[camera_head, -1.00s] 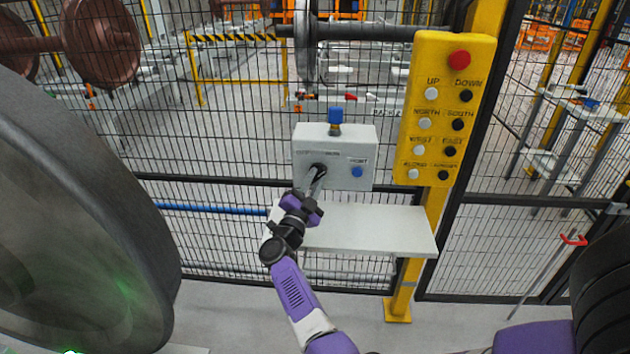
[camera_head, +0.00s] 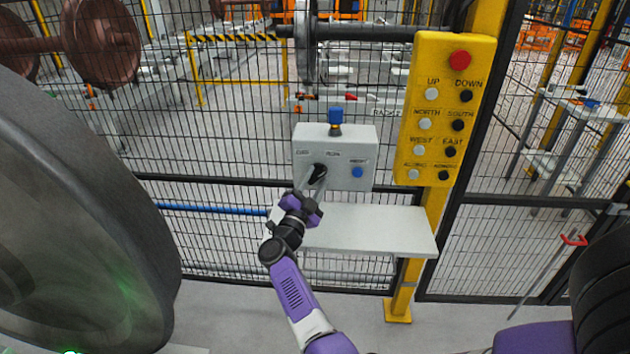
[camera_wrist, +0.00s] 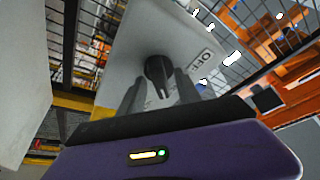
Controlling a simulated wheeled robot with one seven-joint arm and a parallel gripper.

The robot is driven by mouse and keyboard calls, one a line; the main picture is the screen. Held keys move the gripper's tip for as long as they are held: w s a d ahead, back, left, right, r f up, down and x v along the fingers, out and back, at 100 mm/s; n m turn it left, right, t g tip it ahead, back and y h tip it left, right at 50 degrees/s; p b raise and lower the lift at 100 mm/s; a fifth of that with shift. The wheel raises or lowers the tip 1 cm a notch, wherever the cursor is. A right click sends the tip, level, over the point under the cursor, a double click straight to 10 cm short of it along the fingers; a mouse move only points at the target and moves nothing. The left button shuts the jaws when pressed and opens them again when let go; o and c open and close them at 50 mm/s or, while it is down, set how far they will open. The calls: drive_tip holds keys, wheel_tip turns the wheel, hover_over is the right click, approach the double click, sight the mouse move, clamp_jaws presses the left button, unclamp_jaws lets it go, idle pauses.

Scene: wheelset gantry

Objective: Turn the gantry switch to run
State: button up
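The gantry switch is a black rotary knob (camera_head: 318,174) on the front of a light grey control box (camera_head: 304,142). Labels stand above the knob; the right one appears to read RUN. The knob's handle leans toward the upper right, on the side of that label. My gripper (camera_head: 312,193) is just in front of and below the knob. In the wrist view the knob (camera_wrist: 158,72) shows between the two grey fingers of my gripper (camera_wrist: 160,90). The fingers are apart, with visible gaps on both sides of the knob.
A blue button (camera_head: 358,172) is on the box's right, and a blue-topped fitting (camera_head: 335,117) stands on top. A yellow pendant panel (camera_head: 440,60) with several buttons hangs to the right. A grey shelf (camera_head: 385,230) lies below. A large wheel (camera_head: 80,220) fills the left.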

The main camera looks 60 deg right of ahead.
drive_tip(key=v, duration=0.7)
drive_tip(key=shift+a, duration=0.35)
drive_tip(key=shift+f, duration=0.1)
